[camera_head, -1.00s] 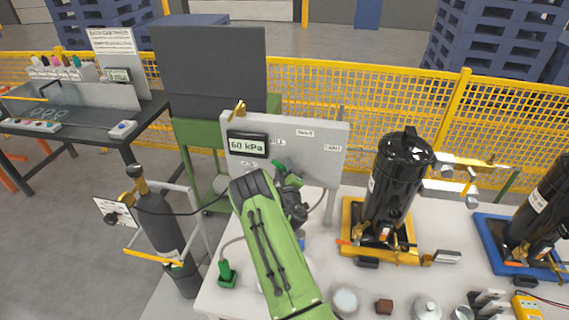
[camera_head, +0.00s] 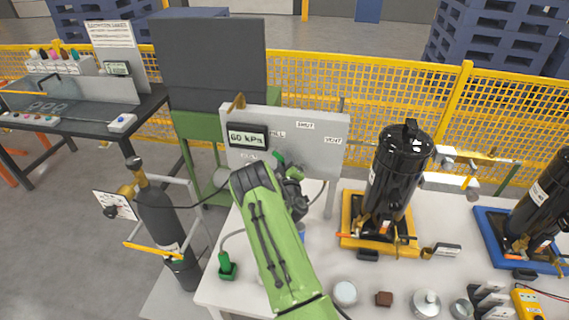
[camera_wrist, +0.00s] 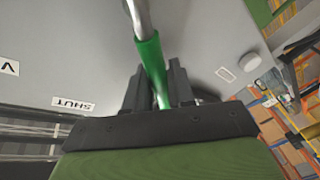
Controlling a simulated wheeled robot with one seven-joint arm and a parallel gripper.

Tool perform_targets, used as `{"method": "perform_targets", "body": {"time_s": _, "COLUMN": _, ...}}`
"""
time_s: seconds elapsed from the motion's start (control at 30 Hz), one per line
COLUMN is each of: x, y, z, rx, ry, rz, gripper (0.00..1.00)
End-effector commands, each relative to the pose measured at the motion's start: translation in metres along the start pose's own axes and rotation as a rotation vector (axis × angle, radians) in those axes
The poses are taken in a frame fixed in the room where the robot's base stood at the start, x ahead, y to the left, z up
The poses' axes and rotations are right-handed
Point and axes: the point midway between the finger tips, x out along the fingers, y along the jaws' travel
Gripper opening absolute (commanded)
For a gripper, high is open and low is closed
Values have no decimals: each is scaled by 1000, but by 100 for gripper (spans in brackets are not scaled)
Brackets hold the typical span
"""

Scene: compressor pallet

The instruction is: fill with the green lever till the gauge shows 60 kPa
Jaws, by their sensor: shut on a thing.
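The grey panel (camera_head: 318,155) stands upright on the white bench. Its gauge (camera_head: 247,137) reads 60 kPa in the head view. The green lever (camera_wrist: 152,62) has a metal shaft and a green grip, and lies between my gripper's (camera_wrist: 160,88) two dark fingers in the wrist view. My gripper is shut on it. In the head view only a bit of the green lever (camera_head: 278,158) shows past my arm, beside the FILL label (camera_head: 278,133). A SHUT label (camera_wrist: 73,104) shows left of the gripper in the wrist view.
A black cylinder (camera_head: 398,170) stands on a yellow tray (camera_head: 352,226) to the right. Another stands on a blue tray (camera_head: 490,243). A dark gas bottle (camera_head: 158,215) stands left of the bench.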

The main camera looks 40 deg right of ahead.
Motion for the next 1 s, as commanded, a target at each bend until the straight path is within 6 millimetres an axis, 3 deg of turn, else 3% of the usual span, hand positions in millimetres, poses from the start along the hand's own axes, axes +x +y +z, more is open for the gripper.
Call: {"method": "perform_targets", "body": {"time_s": 1.0, "x": -14, "y": 46, "z": 22, "rx": 708, "ry": 149, "rz": 172, "gripper": 0}}
